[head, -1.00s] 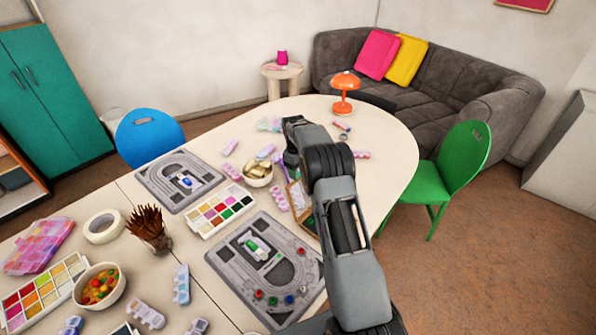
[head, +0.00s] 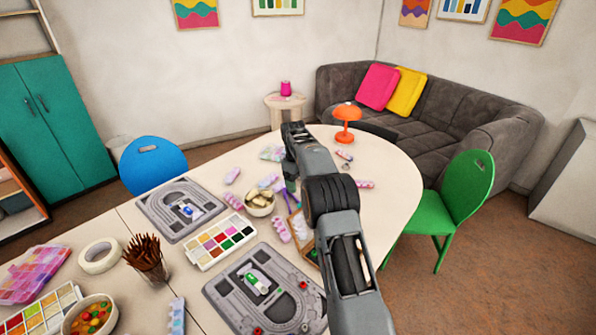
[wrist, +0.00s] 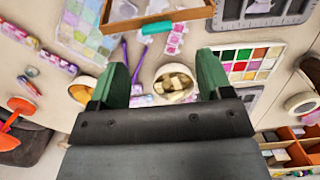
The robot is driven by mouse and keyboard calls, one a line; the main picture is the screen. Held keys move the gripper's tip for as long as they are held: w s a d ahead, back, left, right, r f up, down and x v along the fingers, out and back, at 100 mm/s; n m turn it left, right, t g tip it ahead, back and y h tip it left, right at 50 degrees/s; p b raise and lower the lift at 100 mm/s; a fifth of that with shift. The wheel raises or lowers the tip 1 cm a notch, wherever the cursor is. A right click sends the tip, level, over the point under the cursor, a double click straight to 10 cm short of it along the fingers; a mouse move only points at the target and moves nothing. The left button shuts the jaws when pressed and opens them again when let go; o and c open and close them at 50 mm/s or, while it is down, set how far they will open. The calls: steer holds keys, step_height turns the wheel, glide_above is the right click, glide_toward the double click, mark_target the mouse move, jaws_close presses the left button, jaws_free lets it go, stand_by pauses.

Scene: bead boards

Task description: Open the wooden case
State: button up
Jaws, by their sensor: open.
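A wooden-edged case or tray (wrist: 160,19) is cut by the top edge of the wrist view, with a teal piece at its near side. I cannot tell whether it has a lid. In the head view a strip of wooden edge (head: 291,202) shows beside my arm, which hides much of that area. My gripper (wrist: 162,65) is open, its two green fingers wide apart with nothing held between them. In the wrist view, the wooden edge appears beyond the fingertips, apart from them.
A bowl of beige pieces (head: 260,203) shows between my fingers in the wrist view (wrist: 176,83). A paint palette (head: 221,239), bead boards (head: 262,285), a brush jar (head: 146,259) and an orange lamp (head: 347,113) stand on the table. The far right tabletop is fairly clear.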

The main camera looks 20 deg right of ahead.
steer(key=shift+w+a+r+p, duration=0.1)
steer(key=shift+w+r+p, duration=0.05)
steer(key=shift+r, duration=1.2)
steer(key=shift+w+a+r+p, duration=0.1)
steer(key=shift+r+p, duration=0.05)
steer(key=shift+r, duration=1.2)
steer(key=f+m, duration=0.1)
steer(key=s+f+m, duration=0.1)
steer(key=f, duration=0.1)
steer(key=f+m, duration=0.1)
steer(key=f, duration=0.1)
steer(key=shift+s+a, duration=0.35)
steer(key=shift+a, duration=0.05)
steer(key=s+a+r+m+t, duration=0.1)
steer(key=s+a+r+t, duration=0.1)
steer(key=s, duration=0.9)
steer(key=s+a+r+m+t, duration=0.1)
steer(key=s+a+r, duration=0.2)
steer(key=s, duration=0.7)
steer(key=s+a+r+t, duration=0.2)
steer(key=s+a+r, duration=0.1)
steer(key=s, duration=0.8)
steer(key=shift+s+a+r+m+t+y, duration=0.25)
steer(key=shift+s+r+m+t+y, duration=0.05)
steer(key=shift+r+m, duration=0.1)
